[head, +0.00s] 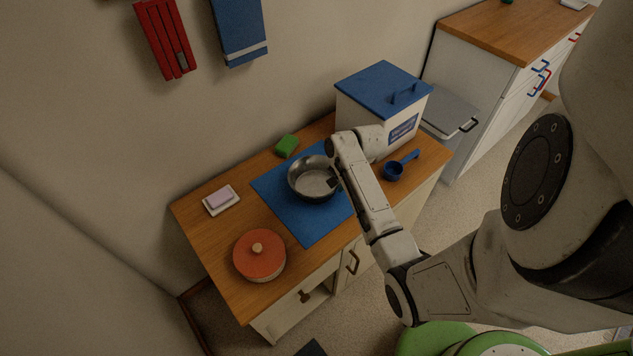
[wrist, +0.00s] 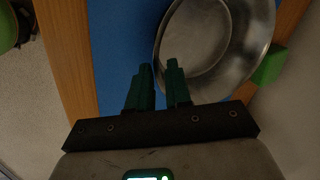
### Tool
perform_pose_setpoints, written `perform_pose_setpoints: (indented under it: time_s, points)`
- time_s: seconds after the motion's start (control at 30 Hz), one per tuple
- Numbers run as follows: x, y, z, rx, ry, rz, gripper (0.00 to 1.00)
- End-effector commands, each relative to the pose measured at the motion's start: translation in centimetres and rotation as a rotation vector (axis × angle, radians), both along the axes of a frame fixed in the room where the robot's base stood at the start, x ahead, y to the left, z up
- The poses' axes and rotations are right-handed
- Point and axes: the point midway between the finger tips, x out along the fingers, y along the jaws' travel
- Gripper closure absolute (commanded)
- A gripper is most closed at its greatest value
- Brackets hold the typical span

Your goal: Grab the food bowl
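The food bowl (head: 312,180) is a round, shiny metal bowl standing upright on a blue mat (head: 310,228) on the wooden counter. It fills the upper right of the wrist view (wrist: 238,78), cut off at the top. My gripper (head: 336,182) is at the bowl's right side in the head view, partly hidden by my wrist. In the wrist view my gripper's two dark green fingers (wrist: 159,68) stand apart with a gap between them. The bowl's near rim passes by the fingertips. I cannot tell whether they touch it.
A blue-lidded white bin (head: 376,108), a blue scoop (head: 401,165) and a green sponge (head: 286,146) stand near the mat. A soap dish (head: 221,201) and a red-lidded pot (head: 259,257) are on the left. Bare counter lies between them.

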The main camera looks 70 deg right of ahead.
Motion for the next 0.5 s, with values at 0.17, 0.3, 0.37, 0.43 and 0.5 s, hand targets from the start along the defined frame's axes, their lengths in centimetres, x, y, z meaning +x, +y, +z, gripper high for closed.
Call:
perform_pose_setpoints:
  time_s: [0.17, 0.3, 0.37, 0.43, 0.5]
  points:
    - [0.7, -0.4, -2.4, 0.002, 0.003, -0.001, 0.81]
    - [1.1, -0.4, -3.8, 0.002, 0.002, -0.001, 0.81]
    - [1.3, -0.4, -4.0, 0.0, 0.001, -0.001, 0.81]
    - [1.3, -0.4, -4.1, 0.0, 0.001, -0.001, 0.81]
    - [1.3, -0.4, -4.1, 0.0, 0.0, -0.001, 0.81]
